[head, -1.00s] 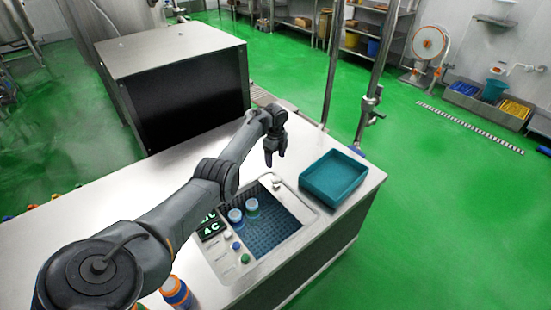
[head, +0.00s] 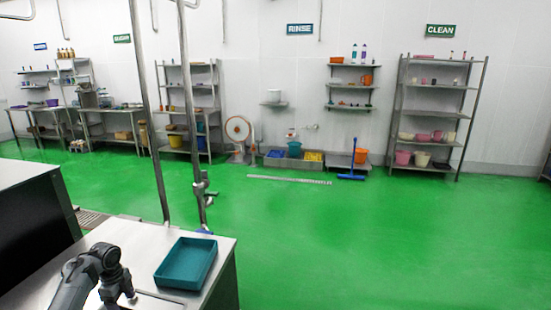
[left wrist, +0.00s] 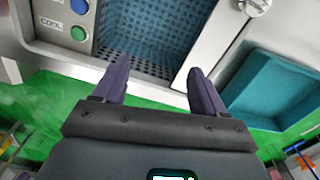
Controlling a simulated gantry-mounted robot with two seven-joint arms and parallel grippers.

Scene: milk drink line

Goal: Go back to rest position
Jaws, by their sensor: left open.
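My left gripper (left wrist: 158,72) is open, with its two dark fingers apart and nothing between them in the left wrist view. It is over the counter's sunken basin with a blue mesh lining (left wrist: 160,32). In the head view my left arm comes in at the bottom left, and the gripper (head: 116,290) hangs low over the counter (head: 140,235), left of the teal tray (head: 187,263). The tray also shows at the right of the left wrist view (left wrist: 270,85) and looks empty. My right gripper is not in view.
A panel marked COOL with a blue button (left wrist: 79,6) and a green button (left wrist: 78,34) borders the basin. A metal pole (head: 196,190) stands behind the counter. A dark-fronted machine (head: 35,220) is at the left. The green floor (head: 370,240) on the right is clear.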

